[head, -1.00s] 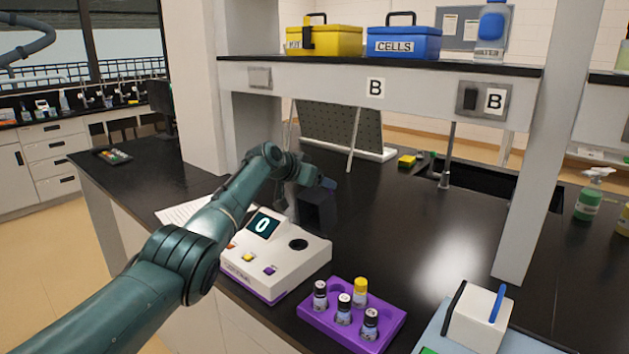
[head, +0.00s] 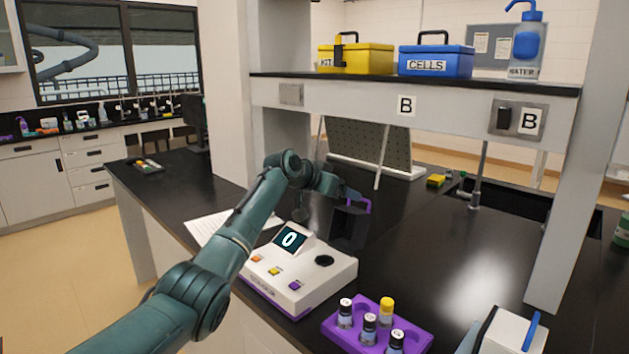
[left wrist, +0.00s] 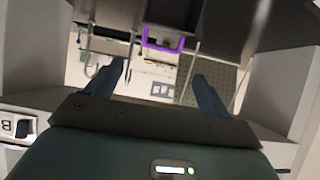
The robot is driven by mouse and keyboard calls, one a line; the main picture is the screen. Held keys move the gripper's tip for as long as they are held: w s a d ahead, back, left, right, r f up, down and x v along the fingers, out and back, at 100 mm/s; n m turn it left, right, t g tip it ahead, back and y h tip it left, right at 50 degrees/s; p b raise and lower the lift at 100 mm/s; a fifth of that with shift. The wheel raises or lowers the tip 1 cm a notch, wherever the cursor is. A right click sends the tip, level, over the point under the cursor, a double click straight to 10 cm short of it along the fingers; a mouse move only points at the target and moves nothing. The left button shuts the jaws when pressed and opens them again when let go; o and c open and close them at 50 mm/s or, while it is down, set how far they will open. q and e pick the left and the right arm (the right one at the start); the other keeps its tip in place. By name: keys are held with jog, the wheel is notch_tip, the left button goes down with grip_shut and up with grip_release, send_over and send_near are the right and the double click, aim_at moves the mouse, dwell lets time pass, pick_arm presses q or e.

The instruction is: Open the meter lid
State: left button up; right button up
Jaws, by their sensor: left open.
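The white meter (head: 312,288) with a purple base stands on the black bench, its screen showing 0. Its dark lid (head: 347,230) stands raised at the back of the meter, and the round well (head: 324,261) is uncovered. The lid has a purple handle (head: 359,205) at its top; it also shows in the left wrist view (left wrist: 163,45). My left gripper (head: 350,194) is at the top of the lid, close to the handle. In the left wrist view its blue fingers (left wrist: 158,84) are apart with nothing between them. My right gripper is not seen.
A purple rack (head: 378,325) with several vials stands to the right of the meter. A white device (head: 510,332) is at the lower right. White paper (head: 212,228) lies left of the meter. A shelf (head: 420,85) with boxes spans above; the bench behind the rack is clear.

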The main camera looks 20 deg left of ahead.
pick_arm(q)
jog(key=b+v, duration=0.1)
jog(key=v, duration=0.8)
jog(key=shift+s+r+b, duration=0.3)
jog(key=shift+b, duration=0.05)
jog(key=shift+c, duration=0.4)
